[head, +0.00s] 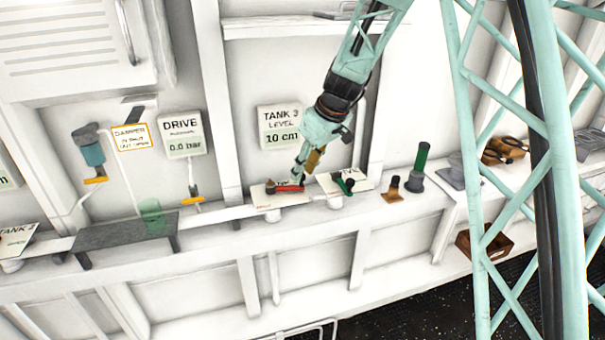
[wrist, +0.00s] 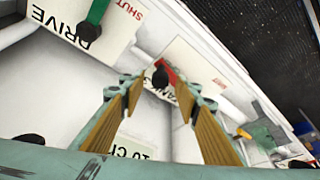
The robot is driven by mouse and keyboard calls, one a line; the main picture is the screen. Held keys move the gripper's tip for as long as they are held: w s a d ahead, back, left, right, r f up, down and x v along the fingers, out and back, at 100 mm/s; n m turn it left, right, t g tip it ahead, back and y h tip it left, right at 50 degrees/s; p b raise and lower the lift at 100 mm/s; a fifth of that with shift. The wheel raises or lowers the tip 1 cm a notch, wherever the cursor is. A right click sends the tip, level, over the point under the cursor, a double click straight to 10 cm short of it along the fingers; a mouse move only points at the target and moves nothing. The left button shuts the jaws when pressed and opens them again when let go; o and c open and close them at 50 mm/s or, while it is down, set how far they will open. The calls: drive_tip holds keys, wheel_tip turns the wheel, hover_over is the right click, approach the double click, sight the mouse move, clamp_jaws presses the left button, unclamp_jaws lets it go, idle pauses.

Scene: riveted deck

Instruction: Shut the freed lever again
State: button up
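A red lever (head: 289,188) with a dark pivot sits on a white plate (head: 262,202) on the ledge below the TANK 3 LEVEL sign. In the wrist view the red lever (wrist: 171,73) lies across the plate's lettering. A green lever (head: 345,185) on a second plate stands just to its right; in the wrist view this green lever (wrist: 97,12) is at top left, beside the words DRIVE and SHUT. My gripper (head: 301,175) is just above the red lever's right end. In the wrist view my gripper (wrist: 157,95) is open, with the red lever beyond the gap between its fingertips.
The TANK 3 LEVEL sign (head: 280,126) reads 10 cm; the DRIVE sign (head: 183,134) reads 0.0 bar. An orange-brown fitting (head: 392,192) and a dark green-topped cylinder (head: 417,168) stand right of the levers. A grey shelf (head: 115,234) with a translucent green cylinder (head: 152,213) is at left.

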drive_tip(key=shift+x, duration=0.8)
drive_tip(key=shift+c, duration=0.7)
clamp_jaws()
